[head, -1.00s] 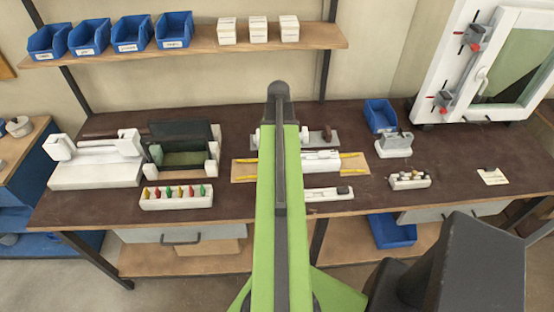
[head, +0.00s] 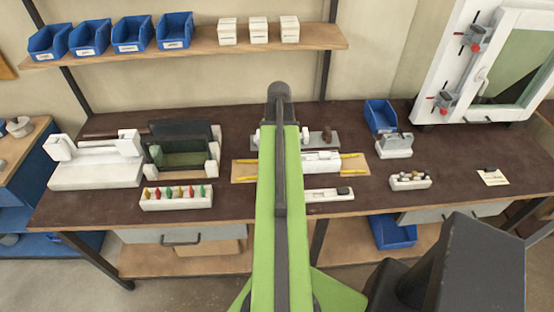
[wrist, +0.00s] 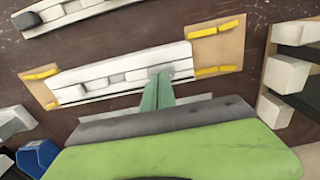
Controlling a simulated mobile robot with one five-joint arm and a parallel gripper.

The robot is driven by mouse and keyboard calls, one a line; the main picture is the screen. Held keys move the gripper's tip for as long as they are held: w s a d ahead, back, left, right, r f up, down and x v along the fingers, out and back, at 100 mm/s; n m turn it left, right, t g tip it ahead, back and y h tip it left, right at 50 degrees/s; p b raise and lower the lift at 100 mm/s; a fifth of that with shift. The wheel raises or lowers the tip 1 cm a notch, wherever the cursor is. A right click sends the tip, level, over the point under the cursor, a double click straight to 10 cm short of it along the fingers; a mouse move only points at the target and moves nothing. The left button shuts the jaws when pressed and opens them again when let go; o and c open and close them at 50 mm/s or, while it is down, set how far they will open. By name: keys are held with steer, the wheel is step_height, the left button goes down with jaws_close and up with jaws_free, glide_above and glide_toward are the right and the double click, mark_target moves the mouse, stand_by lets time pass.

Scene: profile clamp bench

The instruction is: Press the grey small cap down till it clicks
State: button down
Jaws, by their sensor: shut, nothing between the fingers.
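A white profile (wrist: 120,77) lies on a wooden board (wrist: 218,50) with yellow strips at its ends. The profile also shows in the head view (head: 322,161), partly behind my arm. A small grey cap (wrist: 117,78) sits on the profile in the wrist view. Another grey piece (wrist: 162,69) is on the profile right at my fingertips, partly covered by them. My gripper (wrist: 158,80) is shut and empty, its green fingers pointing at the profile. I cannot tell whether the fingertips touch it. In the head view my arm hides the gripper.
A white strip with a darker grey block (wrist: 72,6) lies nearby, near the bench's front edge. White blocks (wrist: 288,74) stand at the right of the wrist view. A white rack of coloured pegs (head: 176,197) and a grey-white device (head: 394,145) stand on the bench.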

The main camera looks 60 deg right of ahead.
steer(key=shift+f, duration=0.15)
stand_by(0.4)
steer(key=shift+f+b, duration=0.5)
steer(key=shift+b, duration=0.15)
steer(key=shift+f+b, duration=0.45)
steer(key=shift+r, duration=0.15)
stand_by(0.4)
step_height(320, 180, up, 7)
steer(key=p, duration=0.7)
